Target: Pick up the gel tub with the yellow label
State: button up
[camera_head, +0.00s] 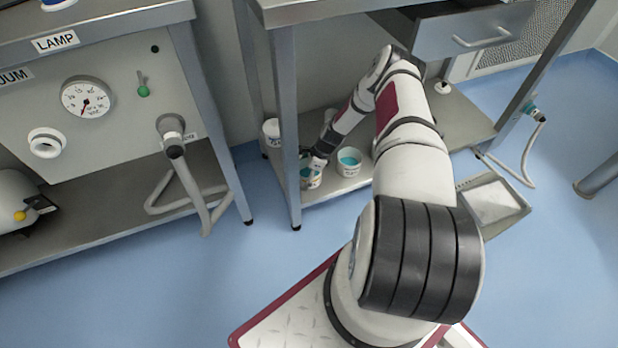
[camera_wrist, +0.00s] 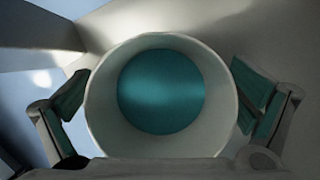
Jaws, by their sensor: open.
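A white open tub of teal gel (camera_head: 312,182) stands on the low shelf of the right-hand bench, near its front left leg. My gripper (camera_head: 318,164) is at this tub, reaching down from above. In the wrist view the tub (camera_wrist: 103,128) fills the middle, its round mouth facing the camera. My gripper's two fingers (camera_wrist: 160,88) are open, one on each side of the rim; I cannot tell whether they touch it. A second tub of teal gel (camera_head: 349,168) stands just to the right. Label colours are too small or hidden to tell.
A white container (camera_head: 271,134) stands behind the bench's front left leg (camera_head: 287,130). The low shelf (camera_head: 455,128) is mostly clear to the right. A drawer (camera_head: 475,32) is above. A grey tray (camera_head: 492,203) is by the shelf's right front.

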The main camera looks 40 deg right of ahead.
jog(key=shift+r, duration=0.1)
jog(key=c, duration=1.3)
jog(key=shift+c, duration=0.3)
